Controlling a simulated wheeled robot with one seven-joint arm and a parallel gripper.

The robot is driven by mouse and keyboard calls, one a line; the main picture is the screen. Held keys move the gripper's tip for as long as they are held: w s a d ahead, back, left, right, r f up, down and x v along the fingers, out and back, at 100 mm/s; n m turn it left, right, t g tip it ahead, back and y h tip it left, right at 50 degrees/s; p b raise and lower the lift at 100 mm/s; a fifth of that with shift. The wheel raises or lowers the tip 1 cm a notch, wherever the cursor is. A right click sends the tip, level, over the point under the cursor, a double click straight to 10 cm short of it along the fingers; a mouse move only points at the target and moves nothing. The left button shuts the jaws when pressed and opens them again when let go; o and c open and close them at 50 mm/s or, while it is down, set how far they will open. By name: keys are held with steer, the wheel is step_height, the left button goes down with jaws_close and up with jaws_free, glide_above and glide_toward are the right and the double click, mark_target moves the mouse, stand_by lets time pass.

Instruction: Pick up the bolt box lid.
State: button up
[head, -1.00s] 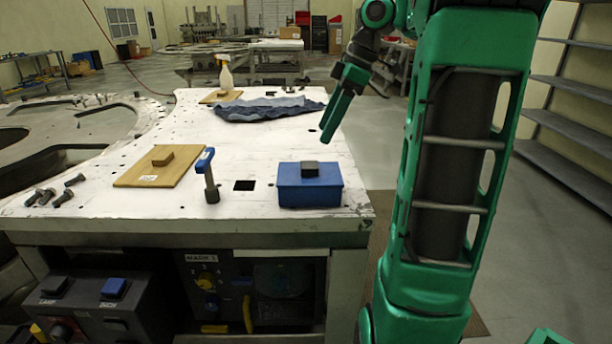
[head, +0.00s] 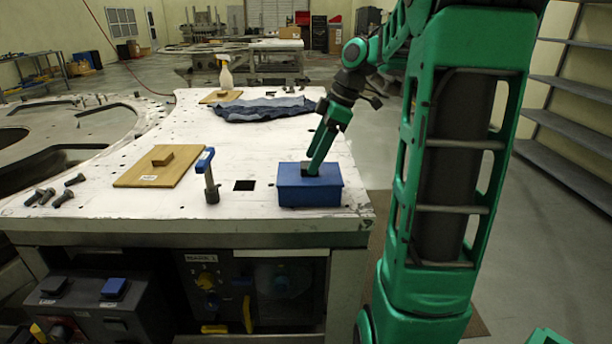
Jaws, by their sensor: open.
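The blue bolt box (head: 309,194) stands at the front right of the white table. Its blue lid (head: 290,171) is on top, with a dark knob (head: 306,169) in the middle. My gripper (head: 312,168) is at the knob, pointing down from the upper right. Its green fingers are open and partly hide the knob. I cannot tell whether the fingers touch the knob.
A blue-handled tool (head: 207,175) stands upright left of the box, near a square hole (head: 244,185). A wooden board with a block (head: 160,170) lies farther left, and loose bolts (head: 62,198) lie at the left edge. A blue cloth (head: 265,108) and a spray bottle (head: 226,74) are at the back.

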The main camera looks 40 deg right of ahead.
steer(key=shift+x, duration=0.9)
steer(key=c, duration=1.2)
steer(key=shift+r, duration=0.1)
